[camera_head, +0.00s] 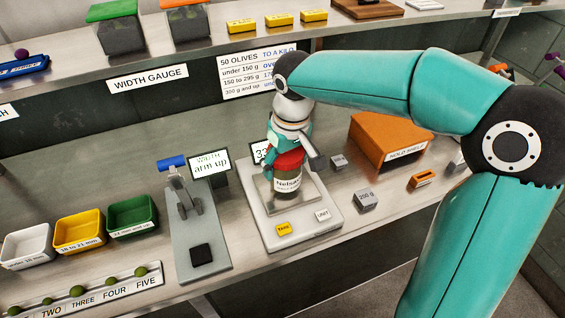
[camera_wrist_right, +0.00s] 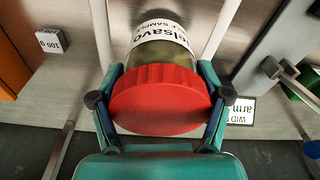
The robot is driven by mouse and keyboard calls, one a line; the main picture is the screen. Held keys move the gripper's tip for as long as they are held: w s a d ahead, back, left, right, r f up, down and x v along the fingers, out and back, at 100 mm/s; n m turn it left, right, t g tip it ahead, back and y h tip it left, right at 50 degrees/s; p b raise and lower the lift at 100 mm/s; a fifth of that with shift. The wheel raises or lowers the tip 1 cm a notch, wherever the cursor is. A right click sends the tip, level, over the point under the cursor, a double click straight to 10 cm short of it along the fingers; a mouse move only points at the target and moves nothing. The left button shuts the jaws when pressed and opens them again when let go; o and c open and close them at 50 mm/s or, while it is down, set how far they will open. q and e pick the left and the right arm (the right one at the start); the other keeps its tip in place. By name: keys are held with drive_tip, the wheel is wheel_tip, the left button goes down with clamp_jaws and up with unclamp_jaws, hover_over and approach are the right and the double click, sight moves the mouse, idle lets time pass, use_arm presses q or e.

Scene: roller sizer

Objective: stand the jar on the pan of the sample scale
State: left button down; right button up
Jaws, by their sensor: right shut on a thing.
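The jar (camera_head: 288,184), with a red lid and a "Nelsavo" label, is upright over the pan (camera_head: 311,203) of the sample scale (camera_head: 298,236). Its base appears to be on the pan, but I cannot tell for sure whether it bears fully on it. The scale's display (camera_head: 262,152) is partly hidden by my gripper and shows "33" at its start. My right gripper (camera_head: 291,150) is above the jar, shut on its red lid. In the right wrist view the jar (camera_wrist_right: 165,55) shows between the two fingers (camera_wrist_right: 160,98). My left gripper is not in view.
The width gauge (camera_head: 200,225) stands close left of the scale. A grey 250 g weight (camera_head: 367,200), a smaller weight (camera_head: 339,161) and an orange box (camera_head: 388,143) are to the right. Coloured bins (camera_head: 80,232) and a row of olives (camera_head: 77,291) are at left.

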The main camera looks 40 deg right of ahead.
drive_tip(key=o, duration=1.4)
drive_tip(key=r, duration=0.4)
drive_tip(key=s+r, duration=0.1)
drive_tip(key=r, duration=0.3)
drive_tip(key=r+p, duration=0.1)
drive_tip(key=r, duration=0.3)
drive_tip(key=shift+s, duration=0.25)
